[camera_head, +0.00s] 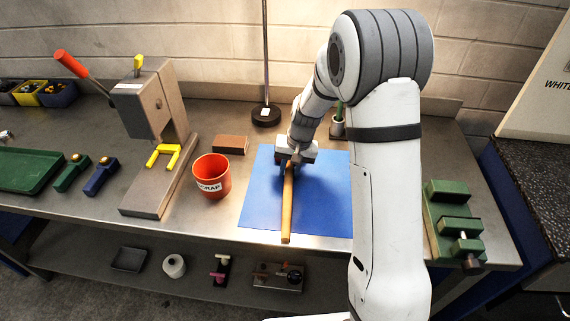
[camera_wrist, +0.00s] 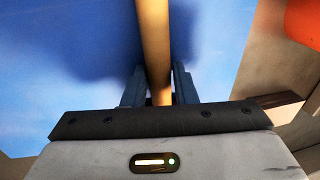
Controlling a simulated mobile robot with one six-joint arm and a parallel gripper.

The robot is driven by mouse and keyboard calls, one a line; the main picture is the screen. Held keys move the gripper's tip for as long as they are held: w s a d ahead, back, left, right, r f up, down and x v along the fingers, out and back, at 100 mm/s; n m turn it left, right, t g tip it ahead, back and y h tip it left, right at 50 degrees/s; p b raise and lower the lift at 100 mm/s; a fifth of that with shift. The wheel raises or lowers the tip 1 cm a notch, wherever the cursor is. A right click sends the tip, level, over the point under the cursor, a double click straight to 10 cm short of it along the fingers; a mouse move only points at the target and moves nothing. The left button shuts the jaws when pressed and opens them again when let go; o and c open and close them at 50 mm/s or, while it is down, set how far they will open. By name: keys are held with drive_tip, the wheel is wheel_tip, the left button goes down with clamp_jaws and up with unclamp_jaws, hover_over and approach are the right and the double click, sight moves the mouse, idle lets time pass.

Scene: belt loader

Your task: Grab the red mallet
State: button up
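A long light-wood handle (camera_head: 287,205) lies over the blue mat (camera_head: 255,205), its near end reaching the mat's front edge. It is the only part of a mallet I can see; no red head shows, and the handle's far end is hidden behind my gripper (camera_head: 290,163). In the wrist view my gripper (camera_wrist: 160,88) has one finger on each side of the handle (camera_wrist: 155,45), pointing down at the mat. The fingers are very close to the wood; I cannot tell whether they touch it.
An orange-red scrap cup (camera_head: 212,178) and a brown block (camera_head: 231,144) stand left of the mat. A press with a wooden base (camera_head: 150,190) is farther left. A green fixture (camera_head: 452,215) sits at the right. A thin stand (camera_head: 266,115) is behind the mat.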

clamp_jaws()
drive_tip(key=shift+r, duration=0.1)
